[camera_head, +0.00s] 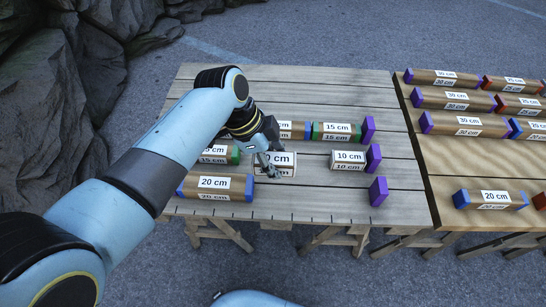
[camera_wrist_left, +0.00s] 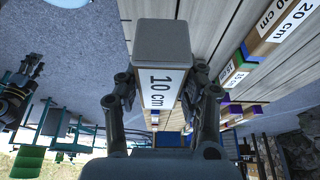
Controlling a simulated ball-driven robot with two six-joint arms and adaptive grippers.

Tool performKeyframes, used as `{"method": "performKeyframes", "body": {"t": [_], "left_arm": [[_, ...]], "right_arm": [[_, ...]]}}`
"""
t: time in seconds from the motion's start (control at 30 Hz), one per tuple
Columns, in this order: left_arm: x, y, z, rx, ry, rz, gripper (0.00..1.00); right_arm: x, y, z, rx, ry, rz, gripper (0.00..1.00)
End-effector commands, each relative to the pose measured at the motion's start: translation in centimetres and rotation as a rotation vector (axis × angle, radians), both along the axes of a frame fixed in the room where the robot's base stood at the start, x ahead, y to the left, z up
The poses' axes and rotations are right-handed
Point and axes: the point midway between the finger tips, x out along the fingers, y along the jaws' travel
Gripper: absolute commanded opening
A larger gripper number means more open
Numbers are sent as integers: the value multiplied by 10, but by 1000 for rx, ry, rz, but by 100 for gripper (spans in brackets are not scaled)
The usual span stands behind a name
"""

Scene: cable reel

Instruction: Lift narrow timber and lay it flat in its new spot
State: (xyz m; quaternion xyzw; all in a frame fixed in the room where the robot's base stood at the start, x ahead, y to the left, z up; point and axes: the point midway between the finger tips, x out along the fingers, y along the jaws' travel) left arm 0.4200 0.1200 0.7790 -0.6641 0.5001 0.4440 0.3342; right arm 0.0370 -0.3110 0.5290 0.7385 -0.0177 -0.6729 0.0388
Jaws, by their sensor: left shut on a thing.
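My left gripper (camera_head: 272,168) reaches down over the left wooden table. It is shut on a short timber labelled 10 cm (camera_head: 285,158), partly hidden by the fingers. In the left wrist view the gripper (camera_wrist_left: 163,105) grips this timber (camera_wrist_left: 160,88) between both fingers, and its grey end (camera_wrist_left: 165,42) faces the camera. I cannot tell whether the timber touches the table. Another 10 cm timber (camera_head: 347,160) lies to its right, with a purple end block (camera_head: 374,158) beside it. My right gripper is not in view.
A 20 cm timber (camera_head: 215,187) with blue ends lies at the front left. A 15 cm timber (camera_head: 336,131) lies behind. A purple block (camera_head: 378,191) stands near the front right. The right table (camera_head: 440,180) holds several longer timbers. Bare planks (camera_head: 320,195) lie between the front pieces.

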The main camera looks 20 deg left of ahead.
Motion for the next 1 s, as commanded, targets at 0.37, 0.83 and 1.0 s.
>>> {"method": "performKeyframes", "body": {"t": [0.37, 0.83, 1.0], "left_arm": [[-1, 0, -42, 1, 2, 1, 5], [-1, 0, -97, 1, 2, 1, 5], [0, 0, -114, 0, 0, 1, 5]], "right_arm": [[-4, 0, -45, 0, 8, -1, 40], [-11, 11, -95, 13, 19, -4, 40], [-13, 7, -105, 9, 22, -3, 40]]}}
